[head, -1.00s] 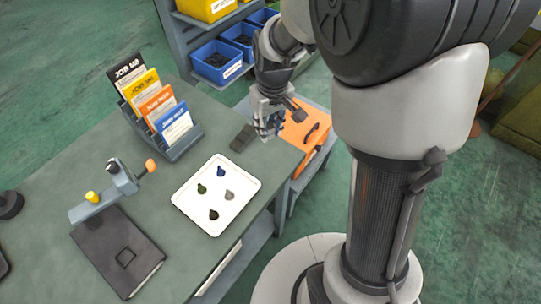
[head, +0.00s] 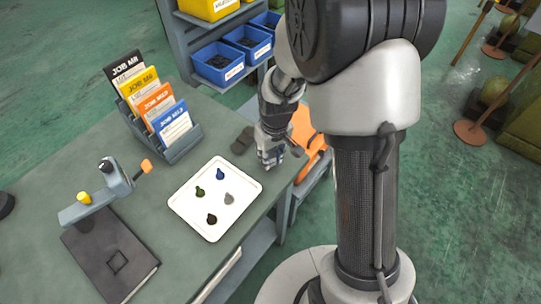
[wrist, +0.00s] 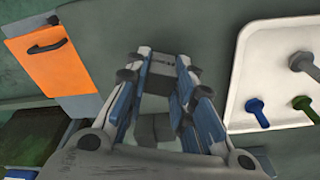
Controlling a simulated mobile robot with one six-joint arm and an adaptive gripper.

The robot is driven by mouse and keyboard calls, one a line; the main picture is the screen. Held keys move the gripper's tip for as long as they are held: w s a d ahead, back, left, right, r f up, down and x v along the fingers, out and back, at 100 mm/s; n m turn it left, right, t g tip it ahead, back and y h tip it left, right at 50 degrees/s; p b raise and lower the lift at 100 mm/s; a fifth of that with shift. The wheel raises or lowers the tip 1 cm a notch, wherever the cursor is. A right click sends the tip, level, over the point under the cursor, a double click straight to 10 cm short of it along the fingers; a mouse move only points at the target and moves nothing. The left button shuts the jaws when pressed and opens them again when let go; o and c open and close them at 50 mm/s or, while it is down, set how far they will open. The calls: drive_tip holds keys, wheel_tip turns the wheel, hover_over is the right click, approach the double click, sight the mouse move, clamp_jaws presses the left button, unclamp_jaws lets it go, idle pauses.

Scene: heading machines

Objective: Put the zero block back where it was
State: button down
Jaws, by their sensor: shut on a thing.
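My gripper (head: 270,160) is over the right edge of the green bench, beside the white tray's upper right corner. In the wrist view its two blue-sided fingers (wrist: 165,72) are closed on a small dark grey block (wrist: 158,76), which I take to be the zero block; no marking is readable. In the head view the fingers mostly hide it. A dark two-part block (head: 242,140) lies on the bench just up and left of my gripper; it appears between the fingers in the wrist view (wrist: 154,128). I cannot tell the held block's exact height.
The white tray (head: 183,206) holds several small knobbed pieces. Blue bins (head: 217,64) are behind.

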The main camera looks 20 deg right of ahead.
drive_tip(key=shift+f, duration=0.15)
drive_tip(key=c, duration=1.4)
unclamp_jaws()
drive_tip(key=shift+o, duration=0.2)
wheel_tip(320, 180, up, 12)
drive_tip(key=s+p, duration=0.1)
drive_tip(key=p, duration=0.3)
drive_tip(key=s+r+m+t, duration=0.1)
drive_tip(key=s+r, duration=0.6)
drive_tip(key=s, duration=0.3)
drive_tip(key=s+r+m+t, duration=0.1)
drive_tip(key=s+r+t, duration=0.1)
drive_tip(key=s+r, duration=0.6)
drive_tip(key=shift+s+r+m, duration=0.15)
drive_tip(key=shift+s+m, duration=0.25)
drive_tip(key=shift+s, duration=0.8)
